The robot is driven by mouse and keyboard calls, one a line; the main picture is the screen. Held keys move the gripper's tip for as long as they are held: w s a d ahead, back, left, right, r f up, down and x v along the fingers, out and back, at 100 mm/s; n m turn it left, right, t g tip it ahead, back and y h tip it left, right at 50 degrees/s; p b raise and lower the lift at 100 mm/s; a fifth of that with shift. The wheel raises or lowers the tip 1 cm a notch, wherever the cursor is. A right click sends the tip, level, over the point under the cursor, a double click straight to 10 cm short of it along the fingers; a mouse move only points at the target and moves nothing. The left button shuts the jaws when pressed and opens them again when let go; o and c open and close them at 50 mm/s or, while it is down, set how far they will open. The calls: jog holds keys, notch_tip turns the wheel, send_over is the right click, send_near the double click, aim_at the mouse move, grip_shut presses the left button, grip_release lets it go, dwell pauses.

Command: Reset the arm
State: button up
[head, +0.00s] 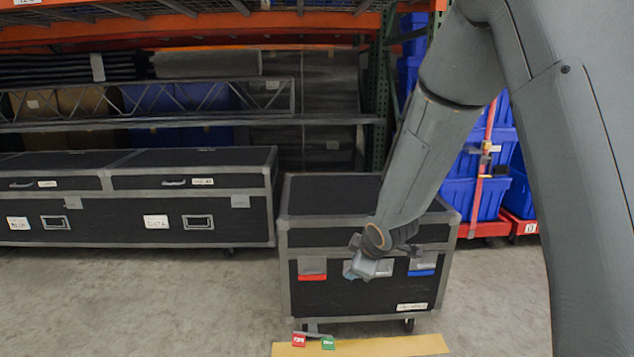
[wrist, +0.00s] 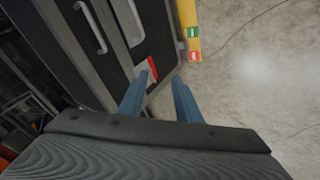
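My arm reaches down from the upper right in the head view. My gripper (head: 366,268) is in front of the black flight case (head: 365,295), near its front face. In the wrist view my gripper (wrist: 157,95) shows two blue-grey fingers spread apart, with nothing between them. A red tag (wrist: 153,68) on the case shows beyond the left finger. I cannot tell whether the gripper touches the case.
A yellow strip (head: 400,346) with red and green labels lies on the floor before the case. Long black cases (head: 140,195) stand at left. Blue totes (head: 475,190) with a red strap stand at right. Concrete floor at front left is clear.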

jog(key=s+a+r+m+g, duration=0.2)
jog(key=s+r+m, duration=0.1)
jog(key=s, duration=0.9)
jog(key=s+a+r+m+g+h, duration=0.1)
jog(key=s+a+r+m+g, duration=0.15)
jog(key=s, duration=0.85)
jog(key=s+a+r+m+g, duration=0.1)
jog(key=s+r+m+g, duration=0.2)
jog(key=s, duration=0.9)
jog(key=s+d+r+m+h+p, duration=0.1)
jog(key=d+r+m+p, duration=0.4)
jog(key=d+r+p, duration=1)
notch_tip(320, 180, up, 4)
jog(key=p, duration=0.9)
jog(key=shift+f, duration=0.25)
jog(key=shift+m, duration=0.25)
jog(key=shift+c, duration=0.3)
